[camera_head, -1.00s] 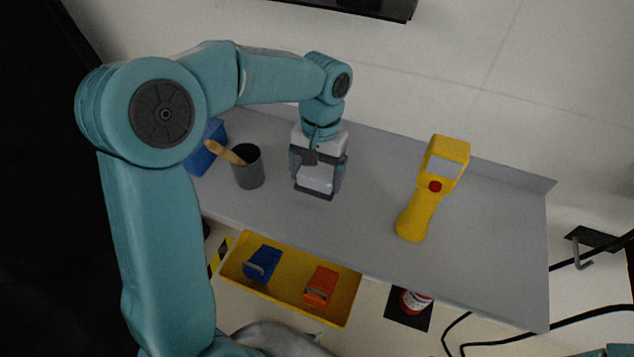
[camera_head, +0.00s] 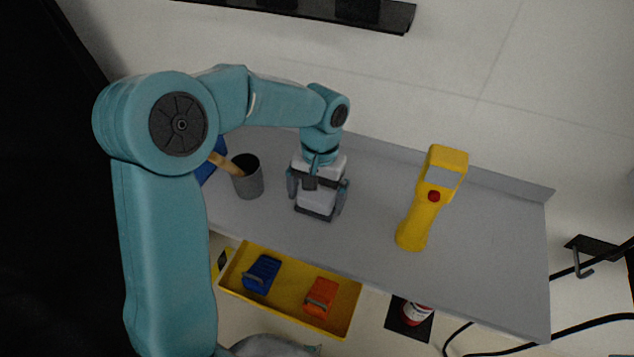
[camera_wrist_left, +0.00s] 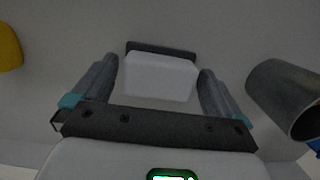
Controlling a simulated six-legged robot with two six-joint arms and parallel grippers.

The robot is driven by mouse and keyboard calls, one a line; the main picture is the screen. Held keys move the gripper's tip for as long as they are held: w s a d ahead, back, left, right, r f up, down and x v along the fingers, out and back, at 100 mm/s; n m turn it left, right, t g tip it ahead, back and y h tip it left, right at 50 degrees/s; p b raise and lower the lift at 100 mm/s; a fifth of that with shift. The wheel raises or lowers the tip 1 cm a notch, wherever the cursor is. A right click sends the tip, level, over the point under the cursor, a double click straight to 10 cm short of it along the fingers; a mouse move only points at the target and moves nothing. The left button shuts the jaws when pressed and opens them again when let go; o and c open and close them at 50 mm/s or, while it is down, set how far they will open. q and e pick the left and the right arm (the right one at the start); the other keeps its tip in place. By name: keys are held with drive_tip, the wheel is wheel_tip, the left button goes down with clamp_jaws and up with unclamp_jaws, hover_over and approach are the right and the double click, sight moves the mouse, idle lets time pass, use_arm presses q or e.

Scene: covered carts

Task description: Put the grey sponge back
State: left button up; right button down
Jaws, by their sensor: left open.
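The grey sponge (camera_head: 316,202), a light grey block with a dark layer, sits on the grey cart top (camera_head: 375,215) near its front edge, in the head view. My left gripper (camera_head: 318,208) points down over it, open, with one finger on each side. In the left wrist view the sponge (camera_wrist_left: 160,76) lies between the two fingers of the left gripper (camera_wrist_left: 160,88), with gaps showing beside it. Its contact with the cart top is hard to make out. My right gripper is not in view.
A dark grey cup (camera_head: 248,178) with a wooden handle (camera_head: 225,163) and a blue object (camera_head: 207,172) stand left of the sponge. A yellow device (camera_head: 432,198) stands right. A yellow tray (camera_head: 290,305) with blue and orange items is below the front edge. The right end is clear.

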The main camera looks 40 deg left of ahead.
sight(319, 188)
use_arm(q)
wheel_tip(319, 188, up, 12)
drive_tip(key=w, duration=0.1)
drive_tip(key=shift+w+a, duration=0.2)
drive_tip(key=shift+w, duration=0.2)
drive_tip(key=shift+p, duration=0.35)
